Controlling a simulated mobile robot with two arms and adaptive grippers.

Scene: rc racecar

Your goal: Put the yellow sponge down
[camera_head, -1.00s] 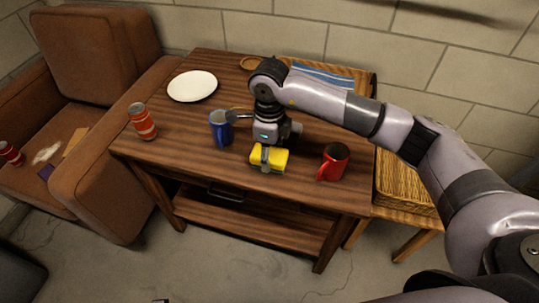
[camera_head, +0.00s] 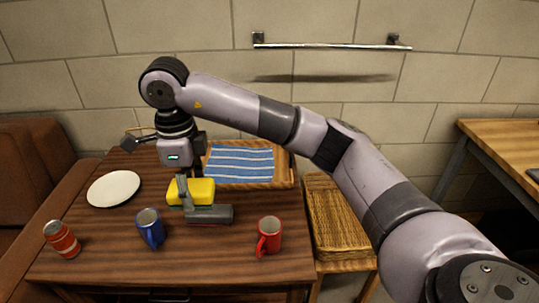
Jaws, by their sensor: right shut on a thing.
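The yellow sponge (camera_head: 200,191), with a darker green underside, is over the wooden table (camera_head: 110,245). My right gripper (camera_head: 190,200) reaches down from above and is shut on the sponge. Its fingers hide part of the sponge. I cannot tell whether the sponge's underside touches the tabletop. My left gripper is not in view.
A blue mug (camera_head: 150,230) and a red mug (camera_head: 268,236) stand in front, either side of the sponge. A red can (camera_head: 62,240) and a white plate (camera_head: 113,189) are at left. A basket tray with blue striped cloth (camera_head: 240,163) lies behind. A wicker basket (camera_head: 336,215) is at right.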

